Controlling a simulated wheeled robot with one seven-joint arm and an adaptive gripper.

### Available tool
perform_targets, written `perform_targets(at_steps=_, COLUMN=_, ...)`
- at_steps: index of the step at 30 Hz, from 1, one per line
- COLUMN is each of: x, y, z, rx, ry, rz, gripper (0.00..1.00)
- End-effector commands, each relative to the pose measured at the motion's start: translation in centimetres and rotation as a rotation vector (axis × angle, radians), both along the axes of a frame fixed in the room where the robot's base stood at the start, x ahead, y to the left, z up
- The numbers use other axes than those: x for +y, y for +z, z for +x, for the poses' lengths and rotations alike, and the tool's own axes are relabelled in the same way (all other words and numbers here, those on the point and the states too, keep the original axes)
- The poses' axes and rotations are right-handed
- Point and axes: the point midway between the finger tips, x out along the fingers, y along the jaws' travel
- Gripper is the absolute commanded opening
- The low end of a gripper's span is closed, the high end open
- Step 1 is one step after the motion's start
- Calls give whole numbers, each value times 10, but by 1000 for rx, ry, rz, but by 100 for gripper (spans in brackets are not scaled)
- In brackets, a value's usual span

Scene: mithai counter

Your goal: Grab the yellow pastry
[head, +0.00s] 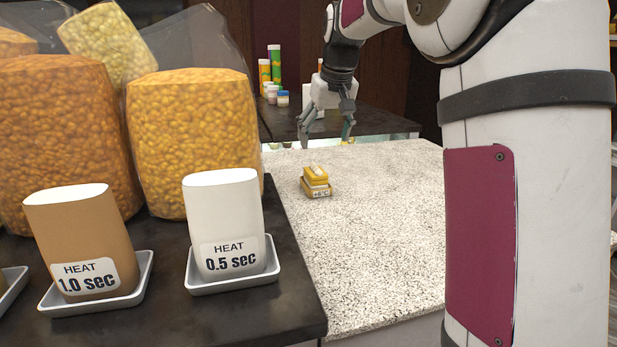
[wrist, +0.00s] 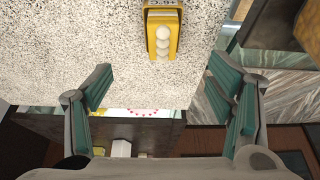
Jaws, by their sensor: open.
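A small yellow item with pale rounded pieces on top (head: 316,182) sits on the speckled white counter (head: 385,200) in the head view, with a small label on its front. It looks like the yellow pastry, perhaps in a yellow holder. It also shows in the wrist view (wrist: 162,35) at the top middle, beyond the fingertips. My gripper (head: 325,130) is open and empty, above and behind the item near the counter's far edge. In the wrist view my gripper (wrist: 160,90) has its fingers wide apart, with the item ahead between their lines and untouched.
A white cup (head: 223,215) and a brown cup (head: 80,235) stand on trays on the dark counter at left. Large bags of yellow snacks (head: 190,130) stand behind them. Several small containers (head: 272,75) stand at the back. The speckled counter around the item is clear.

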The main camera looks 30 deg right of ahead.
Motion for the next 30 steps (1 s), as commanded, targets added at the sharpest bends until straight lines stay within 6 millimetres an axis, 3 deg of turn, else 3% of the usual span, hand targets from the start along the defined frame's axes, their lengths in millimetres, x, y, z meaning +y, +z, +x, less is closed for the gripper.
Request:
perform_targets(at_steps=12, x=-4, y=-63, z=24, rx=5, ry=0, rz=2, gripper=75)
perform_targets(at_steps=20, x=-5, y=-81, z=32, rx=2, ry=1, rz=1, gripper=75)
perform_targets(at_steps=30, x=-4, y=-121, z=48, rx=3, ry=0, rz=1, gripper=75)
